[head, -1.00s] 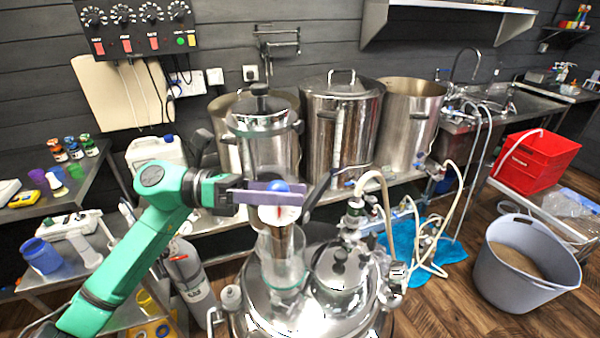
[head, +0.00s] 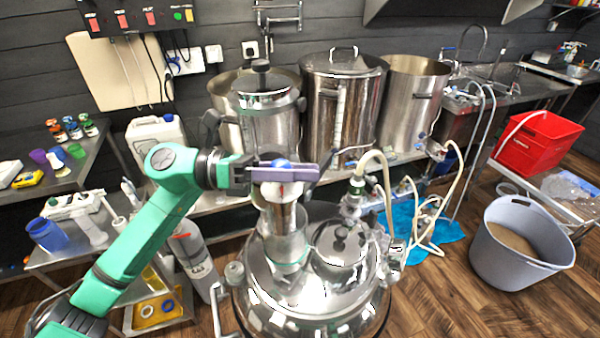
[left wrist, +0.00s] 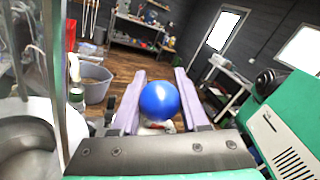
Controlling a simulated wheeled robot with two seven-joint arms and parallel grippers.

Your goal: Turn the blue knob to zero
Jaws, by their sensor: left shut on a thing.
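The blue knob (head: 281,162) is a round blue ball on top of a white and red part (head: 283,189), above a clear cylinder (head: 287,240) on the shiny steel vessel. My left gripper (head: 290,172) is level with the knob, its purple fingers on either side of it. The near finger hides most of the knob in the head view. In the left wrist view the knob (left wrist: 160,101) sits between the two fingers of my left gripper (left wrist: 158,98), which is shut on it. No scale or zero mark is readable. My right gripper is not in view.
The steel vessel's domed lid (head: 340,245) and hoses (head: 430,215) are close on the right. Tall steel pots (head: 345,105) stand behind. A grey tub (head: 520,250) and red crate (head: 537,142) are at right. A side table (head: 75,255) is at left.

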